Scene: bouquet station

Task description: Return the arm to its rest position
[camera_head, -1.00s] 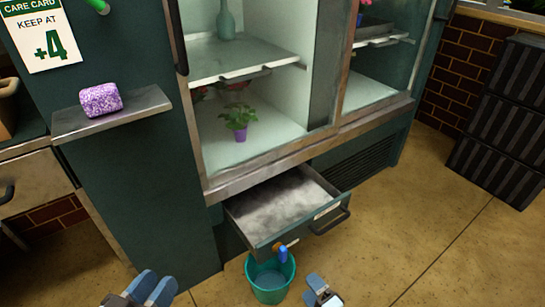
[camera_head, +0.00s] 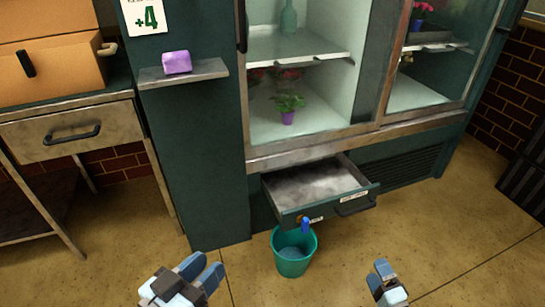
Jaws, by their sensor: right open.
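My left gripper (camera_head: 205,264) is at the bottom of the head view, left of the teal bucket. Its two blue-grey fingers lie close together; I cannot tell how far apart they are, and nothing shows between them. My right gripper (camera_head: 382,267) is at the bottom, right of the bucket. It is open, with no object seen in it. Both grippers appear in front of the floor, apart from the bucket and the drawer.
A teal bucket (camera_head: 293,262) stands below an open drawer (camera_head: 290,213) of the flower cooler (camera_head: 300,152). A blue-handled item (camera_head: 305,226) shows at the bucket's rim. A purple sponge-like block (camera_head: 177,62) sits on a metal shelf (camera_head: 210,70). A drawer table (camera_head: 50,118) stands left.

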